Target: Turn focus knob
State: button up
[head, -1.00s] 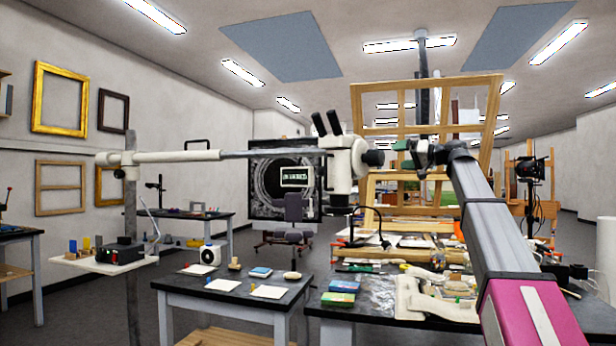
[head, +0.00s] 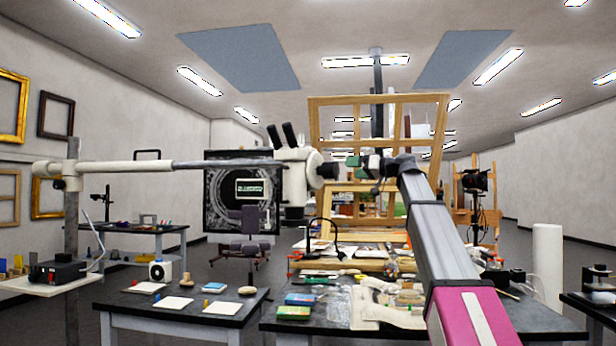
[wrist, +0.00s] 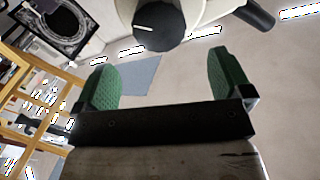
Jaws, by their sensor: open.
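The focus knob (wrist: 158,27) is a black round knob with a white line, on the side of the white microscope head (head: 295,172). In the head view the dark knob (head: 328,170) sticks out to the right of the microscope, facing my gripper (head: 358,168). My gripper has green fingers and is open and empty. In the wrist view the two fingertips (wrist: 163,68) are apart, with the knob ahead of and between them, at the top of the picture. The fingers do not reach around it.
The microscope hangs on a horizontal boom (head: 150,165) from a post at left. A cluttered table (head: 400,318) is below my arm, and a smaller table (head: 190,307) stands to its left. A wooden frame (head: 380,130) is behind my gripper.

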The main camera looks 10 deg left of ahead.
aim_at(329, 169)
jog(key=x, duration=1.1)
jog(key=c, duration=0.9)
